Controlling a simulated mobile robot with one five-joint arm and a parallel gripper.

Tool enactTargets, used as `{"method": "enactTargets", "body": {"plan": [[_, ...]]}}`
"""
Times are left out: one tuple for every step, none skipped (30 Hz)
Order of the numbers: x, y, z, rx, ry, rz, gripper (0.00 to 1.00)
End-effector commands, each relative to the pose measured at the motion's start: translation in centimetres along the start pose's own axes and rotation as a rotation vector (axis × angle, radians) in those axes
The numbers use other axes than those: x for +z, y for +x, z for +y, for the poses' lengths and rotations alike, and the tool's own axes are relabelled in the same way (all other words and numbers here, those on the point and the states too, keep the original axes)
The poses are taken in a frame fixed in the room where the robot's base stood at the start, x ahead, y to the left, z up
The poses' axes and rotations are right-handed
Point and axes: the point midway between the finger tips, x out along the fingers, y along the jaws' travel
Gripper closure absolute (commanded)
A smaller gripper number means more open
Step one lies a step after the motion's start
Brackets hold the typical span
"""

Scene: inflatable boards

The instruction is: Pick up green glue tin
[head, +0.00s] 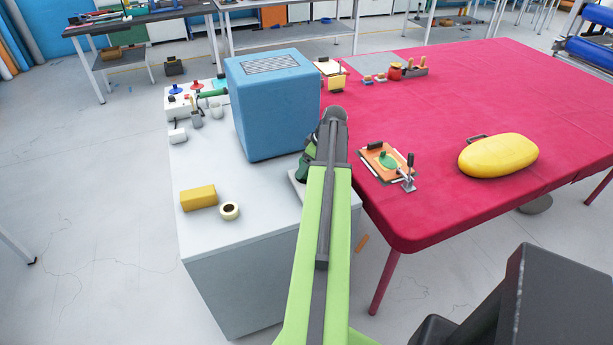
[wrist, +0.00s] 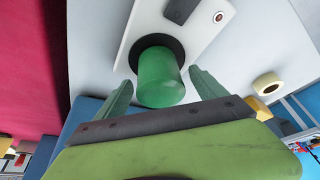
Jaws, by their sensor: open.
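The green glue tin (wrist: 158,82) shows in the wrist view, standing on a round black pad on a white plate (wrist: 135,38). My gripper (wrist: 161,76) is open, with one finger on each side of the tin. I cannot tell whether either finger touches it. In the head view my arm covers most of this spot beside the blue box. A dark green shape shows at the arm's left edge, but I cannot tell whether it is the tin or a finger.
The blue box (head: 273,105) stands close behind my gripper on the grey cabinet top (head: 250,185). A yellow block (head: 198,197) and a tape roll (head: 229,211) lie at left. The red table (head: 440,120) at right holds a clamped orange board (head: 385,162) and a yellow inflatable (head: 498,156).

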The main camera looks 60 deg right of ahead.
Motion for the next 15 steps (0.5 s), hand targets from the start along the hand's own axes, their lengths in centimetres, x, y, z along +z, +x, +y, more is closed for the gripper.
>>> {"method": "enactTargets", "body": {"plan": [[-0.03,0.00,0.00,0.000,0.000,0.000,0.19],[-0.06,-0.10,0.00,0.000,0.000,0.000,0.19],[-0.08,-0.15,-0.01,0.000,0.000,0.000,0.19],[-0.08,-0.15,-0.01,0.000,0.000,0.000,0.19],[-0.08,-0.16,-0.02,0.000,0.000,0.000,0.21],[-0.08,-0.16,-0.02,0.000,0.000,0.000,0.26],[-0.08,-0.16,-0.02,0.000,0.000,0.000,0.30],[-0.09,-0.16,-0.03,0.000,0.000,0.000,0.34],[-0.09,-0.16,-0.03,0.000,0.000,0.000,0.39],[-0.09,-0.16,-0.03,0.000,0.000,0.000,0.43],[-0.09,-0.16,-0.03,0.000,0.000,0.000,0.47],[-0.09,-0.16,-0.03,0.000,0.000,0.000,0.52],[-0.09,-0.16,-0.03,0.000,0.000,0.000,0.56],[-0.09,-0.16,-0.03,0.000,0.000,0.000,0.60],[-0.09,-0.15,-0.03,0.000,0.000,0.000,0.65]]}}
